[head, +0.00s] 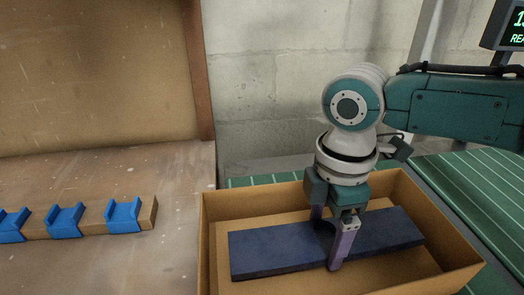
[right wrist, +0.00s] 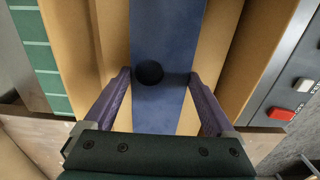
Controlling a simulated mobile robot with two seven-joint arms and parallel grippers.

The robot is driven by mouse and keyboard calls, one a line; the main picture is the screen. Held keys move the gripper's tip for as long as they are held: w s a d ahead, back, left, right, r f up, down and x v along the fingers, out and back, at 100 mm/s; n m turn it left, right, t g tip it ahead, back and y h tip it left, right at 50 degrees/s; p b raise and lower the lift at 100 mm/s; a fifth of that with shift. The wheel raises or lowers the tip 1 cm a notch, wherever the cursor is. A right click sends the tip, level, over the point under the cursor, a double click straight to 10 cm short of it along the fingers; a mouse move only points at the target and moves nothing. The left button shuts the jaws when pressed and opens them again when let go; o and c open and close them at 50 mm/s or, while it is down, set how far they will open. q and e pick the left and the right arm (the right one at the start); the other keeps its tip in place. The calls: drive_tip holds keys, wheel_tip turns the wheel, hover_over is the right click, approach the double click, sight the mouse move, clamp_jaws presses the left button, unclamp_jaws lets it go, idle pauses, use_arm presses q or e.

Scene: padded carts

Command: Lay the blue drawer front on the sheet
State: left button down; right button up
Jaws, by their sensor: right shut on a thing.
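The blue drawer front (head: 280,248) is a long flat dark-blue board lying lengthwise inside a tan open box (head: 330,285). My right gripper (head: 335,245) reaches down into the box and is shut across the board's width near its middle. In the right wrist view the board (right wrist: 165,110) runs between the two purple fingers (right wrist: 162,95), with a dark round knob or hole on its face. Whether the board touches the box floor is hard to tell. A green surface with white lines (head: 480,190) lies right of and behind the box; I cannot tell whether it is the sheet. My left gripper is not in view.
The box walls stand close around the board. Left is a worn wooden bench (head: 150,255) with several blue brackets (head: 122,215) on a wooden strip and a tall brown panel behind. A grey panel with a red button (right wrist: 281,114) is at right in the wrist view.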

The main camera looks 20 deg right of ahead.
drive_tip(key=shift+f, duration=0.3)
idle(0.5)
drive_tip(key=o, duration=1.4)
drive_tip(key=shift+r, duration=0.1)
drive_tip(key=shift+r+p, duration=1.45)
drive_tip(key=shift+p, duration=0.3)
